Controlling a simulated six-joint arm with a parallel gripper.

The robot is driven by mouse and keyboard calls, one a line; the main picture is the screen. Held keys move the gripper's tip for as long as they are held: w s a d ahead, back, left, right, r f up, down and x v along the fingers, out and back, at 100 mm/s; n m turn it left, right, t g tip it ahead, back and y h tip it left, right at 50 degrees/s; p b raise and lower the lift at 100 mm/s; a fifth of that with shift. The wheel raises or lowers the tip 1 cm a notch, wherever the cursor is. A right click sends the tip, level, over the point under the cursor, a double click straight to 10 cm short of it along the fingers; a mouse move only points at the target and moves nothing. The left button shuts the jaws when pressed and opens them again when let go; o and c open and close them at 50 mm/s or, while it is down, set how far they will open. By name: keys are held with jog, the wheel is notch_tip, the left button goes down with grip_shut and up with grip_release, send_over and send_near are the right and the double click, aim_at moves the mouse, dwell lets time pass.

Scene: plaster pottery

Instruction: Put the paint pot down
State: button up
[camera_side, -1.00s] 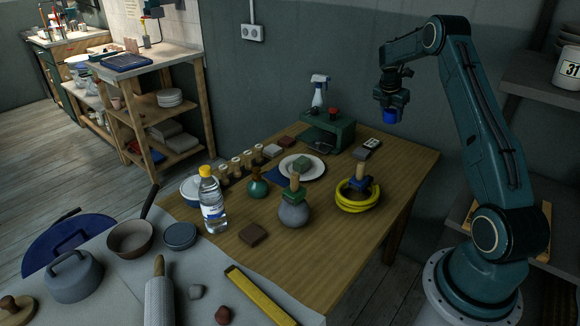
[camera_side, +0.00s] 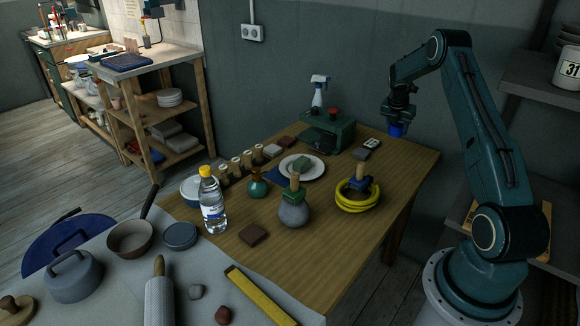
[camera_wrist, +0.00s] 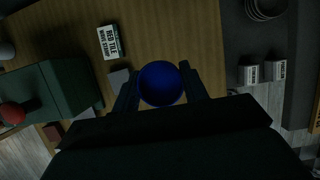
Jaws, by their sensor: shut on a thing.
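The paint pot is a small blue pot (camera_side: 396,130), held at the end of my arm above the table's back right part in the side view. In the wrist view the round blue pot (camera_wrist: 160,84) sits between both fingers. My gripper (camera_side: 398,118) is shut on it; its fingers also show in the wrist view (camera_wrist: 160,80). The pot looks clear of the wooden table (camera_side: 400,165), but the exact height above it is hard to tell.
A yellow coil (camera_side: 357,203) lies nearer the front. The table's right back area has bare wood.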

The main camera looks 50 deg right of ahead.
aim_at(390, 163)
jog(key=shift+f, duration=6.6)
jog(key=shift+f, duration=0.1)
jog(key=o, duration=1)
jog(key=v, duration=1.2)
